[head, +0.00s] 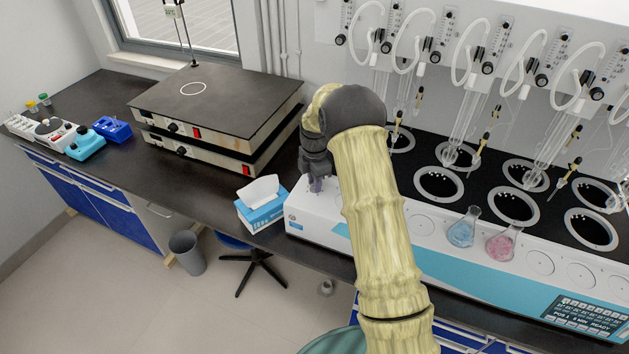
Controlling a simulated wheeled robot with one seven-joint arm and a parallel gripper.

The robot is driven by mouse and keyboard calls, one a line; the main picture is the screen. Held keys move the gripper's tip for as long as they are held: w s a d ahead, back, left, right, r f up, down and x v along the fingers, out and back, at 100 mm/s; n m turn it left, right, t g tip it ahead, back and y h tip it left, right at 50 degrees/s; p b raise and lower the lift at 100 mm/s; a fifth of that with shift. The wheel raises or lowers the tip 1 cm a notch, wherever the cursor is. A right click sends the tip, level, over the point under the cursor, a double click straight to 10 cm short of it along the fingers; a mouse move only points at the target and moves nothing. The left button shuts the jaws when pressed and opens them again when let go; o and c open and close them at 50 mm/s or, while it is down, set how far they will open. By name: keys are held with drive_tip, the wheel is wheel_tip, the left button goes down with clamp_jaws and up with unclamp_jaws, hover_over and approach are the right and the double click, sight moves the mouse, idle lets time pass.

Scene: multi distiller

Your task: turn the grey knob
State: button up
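My gripper (316,184) points down at the left end of the white and teal multi distiller (318,227), just over or at its top edge. The dark wrist and the yellow-covered arm block much of that spot. I cannot tell whether the fingers are open or shut, or whether they touch anything. I cannot make out a grey knob clearly; the surface around the fingertips is partly hidden. A small grey round object (326,287) shows low down by the floor, but I cannot tell what it is.
Blue and pink flasks (462,232) stand on the distiller's front ledge, right of my arm. A tissue box (262,207) is close left of my gripper. Two stacked hotplates (215,110) stand further left. Glass tubes and flowmeters (444,35) line the back wall.

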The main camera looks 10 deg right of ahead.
clamp_jaws()
